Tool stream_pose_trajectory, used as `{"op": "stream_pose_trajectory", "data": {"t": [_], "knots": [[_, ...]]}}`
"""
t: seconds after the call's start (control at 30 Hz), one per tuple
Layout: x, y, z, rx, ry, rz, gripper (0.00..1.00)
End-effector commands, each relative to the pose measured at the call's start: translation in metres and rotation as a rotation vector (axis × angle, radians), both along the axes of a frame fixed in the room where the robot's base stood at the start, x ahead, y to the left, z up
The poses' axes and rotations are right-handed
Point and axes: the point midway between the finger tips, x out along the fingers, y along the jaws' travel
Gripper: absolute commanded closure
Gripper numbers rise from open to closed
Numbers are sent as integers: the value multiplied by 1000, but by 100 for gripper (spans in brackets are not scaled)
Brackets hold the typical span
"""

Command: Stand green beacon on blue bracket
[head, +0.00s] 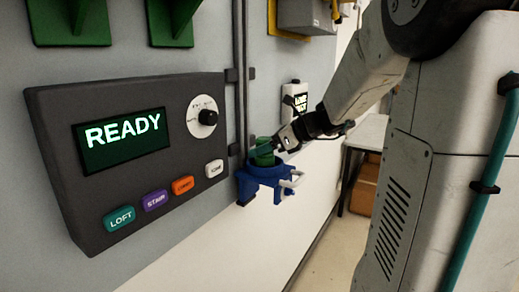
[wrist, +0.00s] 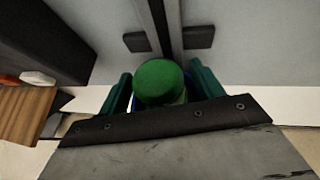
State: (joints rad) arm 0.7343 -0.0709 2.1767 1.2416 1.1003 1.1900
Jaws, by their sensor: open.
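The green beacon (head: 264,152) stands upright at the blue bracket (head: 262,183) on the wall, right of the dark panel. In the wrist view the beacon's round green top (wrist: 160,82) shows between the two teal fingers of my gripper (wrist: 160,95). My gripper (head: 266,152) is open around the beacon, with a finger on each side. The beacon's base is hidden, so I cannot tell how fully it rests on the bracket. Only a sliver of blue shows beside the beacon in the wrist view.
A dark panel (head: 60,165) with a READY screen (head: 122,139), a dial (head: 207,117) and several coloured buttons is on the wall at left. Dark conduits (head: 240,70) run down the wall behind the beacon. A white handset-like hook (head: 292,183) sits at the bracket's right. A table (head: 368,132) stands behind.

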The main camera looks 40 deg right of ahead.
Motion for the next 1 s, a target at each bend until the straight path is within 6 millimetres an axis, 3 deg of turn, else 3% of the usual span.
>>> {"op": "stream_pose_trajectory", "data": {"t": [0.4,0.73,0.87,1.0], "knots": [[-64,-40,41,-2,-1,-4,34],[-79,-48,51,-2,1,2,34],[-81,-23,46,-77,5,90,34],[-97,48,27,-320,5,389,34]]}}
